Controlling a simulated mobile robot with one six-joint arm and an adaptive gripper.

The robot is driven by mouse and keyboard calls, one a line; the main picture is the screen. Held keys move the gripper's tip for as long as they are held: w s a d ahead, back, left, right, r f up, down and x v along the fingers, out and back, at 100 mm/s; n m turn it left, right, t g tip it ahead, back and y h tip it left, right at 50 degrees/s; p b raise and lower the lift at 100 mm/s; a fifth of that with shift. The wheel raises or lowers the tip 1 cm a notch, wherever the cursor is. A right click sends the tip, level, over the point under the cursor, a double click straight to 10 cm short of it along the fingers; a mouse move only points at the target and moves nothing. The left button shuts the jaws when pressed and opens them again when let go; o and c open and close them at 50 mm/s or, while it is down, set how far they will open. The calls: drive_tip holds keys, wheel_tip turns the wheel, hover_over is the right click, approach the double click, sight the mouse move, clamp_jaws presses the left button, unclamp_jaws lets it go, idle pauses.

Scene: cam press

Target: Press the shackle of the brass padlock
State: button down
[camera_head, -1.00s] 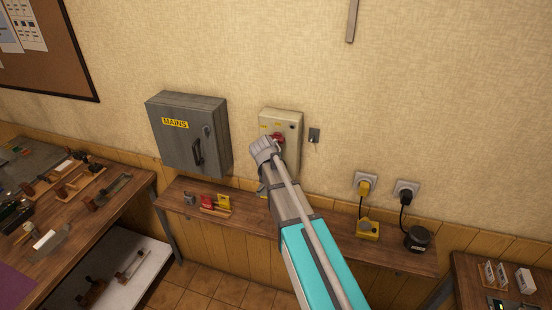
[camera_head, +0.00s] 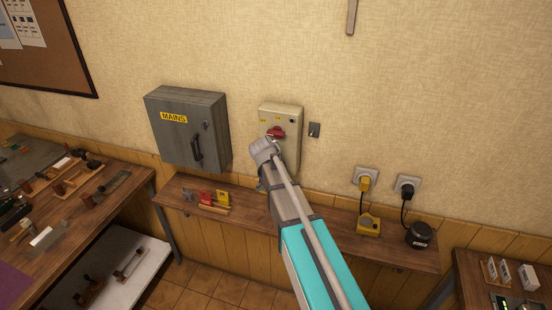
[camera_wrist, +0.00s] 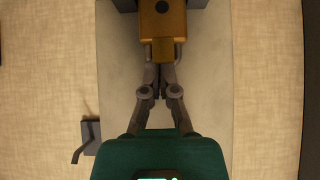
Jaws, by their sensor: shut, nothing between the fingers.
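The brass padlock (camera_wrist: 163,20) shows at the top of the wrist view, with a dark keyhole on its face. Grey curved parts, seemingly its shackle, show at both sides of its lower edge. My gripper (camera_wrist: 160,70) is shut and empty, its fingertips close to that edge. I cannot tell whether they touch. In the head view my gripper (camera_head: 263,146) is in front of the lower part of the beige switch box (camera_head: 281,113), just below its red handle (camera_head: 276,132). The padlock is hidden there by my gripper.
A grey MAINS cabinet (camera_head: 187,125) is on the wall to the left. A small dark plate with a hook (camera_head: 314,130) is to the right of the box. Below is a narrow shelf (camera_head: 330,240) with tags, a yellow plug device (camera_head: 369,226) and a black one (camera_head: 418,236).

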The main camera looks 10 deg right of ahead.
drive_tip(key=shift+w+r, duration=0.1)
drive_tip(key=shift+w, duration=0.05)
idle(0.3)
drive_tip(key=shift+w+r+p, duration=0.15)
drive_tip(key=shift+r+p, duration=0.4)
drive_tip(key=shift+p, duration=0.35)
drive_tip(key=r+p+v, duration=0.1)
drive_tip(key=p+v, duration=0.8)
drive_tip(key=v, duration=0.3)
drive_tip(key=shift+w+d+p, duration=0.3)
drive_tip(key=shift+w+d, duration=0.05)
drive_tip(key=s+d+f+n+g+y+b, duration=0.1)
drive_tip(key=s+f+n+g+y+b, duration=0.3)
drive_tip(key=s+f+b, duration=1.6)
wheel_tip(320, 180, down, 6)
drive_tip(key=s+n+g, duration=0.1)
drive_tip(key=n+g, duration=0.1)
drive_tip(key=g, duration=0.1)
drive_tip(key=shift+s+r+g, duration=0.25)
drive_tip(key=shift+s+g, duration=0.15)
